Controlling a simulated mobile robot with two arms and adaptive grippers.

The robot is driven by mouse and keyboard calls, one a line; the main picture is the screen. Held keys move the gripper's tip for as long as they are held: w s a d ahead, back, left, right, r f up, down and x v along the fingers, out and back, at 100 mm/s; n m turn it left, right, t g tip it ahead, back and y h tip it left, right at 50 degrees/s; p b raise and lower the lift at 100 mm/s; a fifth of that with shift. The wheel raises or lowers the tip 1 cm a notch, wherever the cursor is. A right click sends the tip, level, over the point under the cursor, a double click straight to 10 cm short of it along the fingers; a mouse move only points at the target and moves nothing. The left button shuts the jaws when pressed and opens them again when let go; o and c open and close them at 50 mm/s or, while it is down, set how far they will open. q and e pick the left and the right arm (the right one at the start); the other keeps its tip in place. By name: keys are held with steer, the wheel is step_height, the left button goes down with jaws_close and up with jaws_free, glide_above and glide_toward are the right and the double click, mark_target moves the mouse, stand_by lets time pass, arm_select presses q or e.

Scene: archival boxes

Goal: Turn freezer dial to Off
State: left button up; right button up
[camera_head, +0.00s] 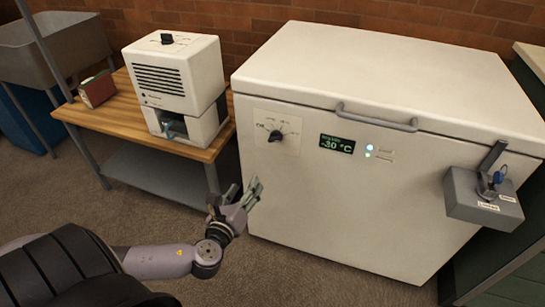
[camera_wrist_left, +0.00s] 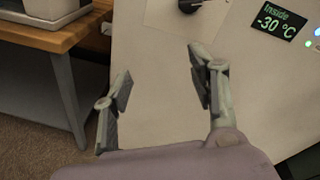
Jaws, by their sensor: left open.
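The white chest freezer (camera_head: 330,195) stands on the right with its lid shut. Its dial (camera_head: 275,135) is a black knob on a pale marked plate at the upper left of the front; its setting is too small to read. In the left wrist view the dial (camera_wrist_left: 188,5) is at the top edge, partly cut off. The display (camera_head: 337,144) beside it reads -30 °C inside. My left gripper (camera_head: 244,191) is open and empty, below and left of the dial and apart from it. The left wrist view shows its two spread fingers (camera_wrist_left: 160,90). My right gripper is not in view.
A wooden table (camera_head: 120,122) left of the freezer bears a white machine (camera_head: 175,75) and a small red box (camera_head: 97,89). A grey lock box (camera_head: 478,200) with a latch and blue-topped key juts from the freezer's right front. Carpet lies free before the freezer.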

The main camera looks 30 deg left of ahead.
arm_select(q)
step_height(320, 180, up, 4)
steer(key=d+m+t+b, duration=0.1)
steer(key=d+m+t, duration=0.1)
steer(key=d, duration=0.1)
steer(key=b, duration=0.2)
glide_toward(273, 141)
steer(key=x, duration=0.9)
steer(key=shift+w+r, duration=0.1)
steer(key=shift+w, duration=0.2)
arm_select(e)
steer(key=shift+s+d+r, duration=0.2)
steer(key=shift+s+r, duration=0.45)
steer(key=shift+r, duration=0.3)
arm_select(q)
steer(key=c, duration=1.2)
steer(key=shift+o, duration=0.2)
